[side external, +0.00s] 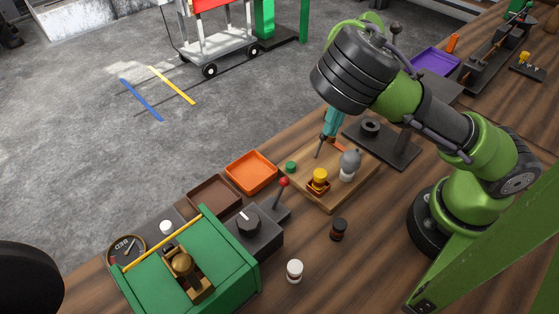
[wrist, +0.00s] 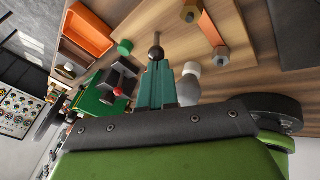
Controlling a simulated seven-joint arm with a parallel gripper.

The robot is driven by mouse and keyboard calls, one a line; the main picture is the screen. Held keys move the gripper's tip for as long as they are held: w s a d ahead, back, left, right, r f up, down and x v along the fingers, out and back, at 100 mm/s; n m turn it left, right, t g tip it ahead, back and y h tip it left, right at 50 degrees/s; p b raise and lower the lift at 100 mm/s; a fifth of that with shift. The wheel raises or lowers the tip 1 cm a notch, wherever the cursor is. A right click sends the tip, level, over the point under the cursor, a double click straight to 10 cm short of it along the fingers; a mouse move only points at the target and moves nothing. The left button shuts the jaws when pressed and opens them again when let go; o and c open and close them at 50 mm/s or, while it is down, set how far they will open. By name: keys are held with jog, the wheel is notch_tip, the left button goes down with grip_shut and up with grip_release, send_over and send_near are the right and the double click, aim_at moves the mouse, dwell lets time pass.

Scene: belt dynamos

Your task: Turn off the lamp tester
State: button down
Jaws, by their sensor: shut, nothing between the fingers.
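I cannot tell for certain which thing is the lamp tester. A wooden board (side external: 333,201) carries a green button (side external: 290,167), a yellow piece in a small holder (side external: 318,180) and a grey bulb-like shape on a white base (side external: 350,162). The green button (wrist: 125,47) and grey bulb-like shape (wrist: 189,88) also show in the wrist view. My gripper (side external: 327,137) is shut above the board, its teal fingers (wrist: 156,80) together. A thin dark stem (side external: 319,151) shows just below the fingertips. In the wrist view a dark ball (wrist: 156,53) sits at the tips; contact is unclear.
A dark box with a knob (side external: 247,224) and a red-topped lever (side external: 283,183) stand left of the board, near a green machine (side external: 235,262). Orange (side external: 250,171) and brown (side external: 214,195) trays lie at the edge.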

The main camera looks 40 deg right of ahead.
jog(key=shift+a+r, duration=0.1)
jog(key=shift+a, duration=0.1)
jog(key=shift+a+r, duration=0.25)
jog(key=shift+a, duration=2.05)
jog(key=shift+r, duration=0.15)
jog(key=shift+r, duration=0.65)
jog(key=shift+r, duration=0.1)
